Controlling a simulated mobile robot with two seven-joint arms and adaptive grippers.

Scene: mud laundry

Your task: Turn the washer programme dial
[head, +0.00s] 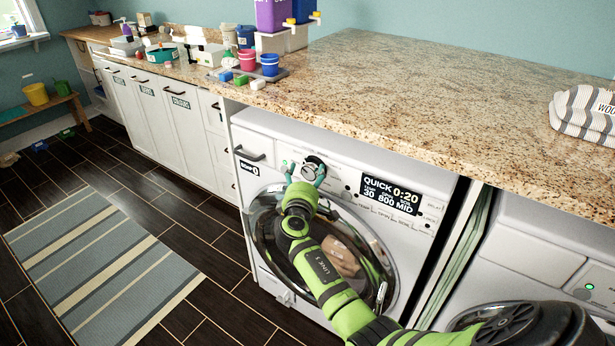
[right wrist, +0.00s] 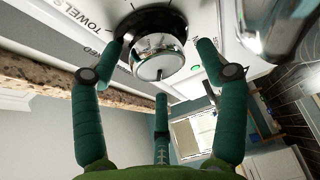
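The washer (head: 340,215) stands under the counter, with a lit display (head: 391,194) reading "QUICK 0:20", "30", "800" and "MID". Its round silver programme dial (head: 313,167) is on the front panel, left of the display. My right gripper (head: 306,172) is at the dial, its teal fingers one on each side. In the right wrist view the dial (right wrist: 158,48) sits between the spread fingertips (right wrist: 160,48). A gap shows beside the right-hand finger; contact at the left-hand finger is unclear. My left gripper is not in view.
The granite counter (head: 410,90) overhangs just above the panel. The washer's round glass door (head: 345,245) is below, behind my arm. A second machine (head: 545,245) stands to the right. A striped rug (head: 105,265) lies on the dark floor. Cups and bottles crowd the far counter.

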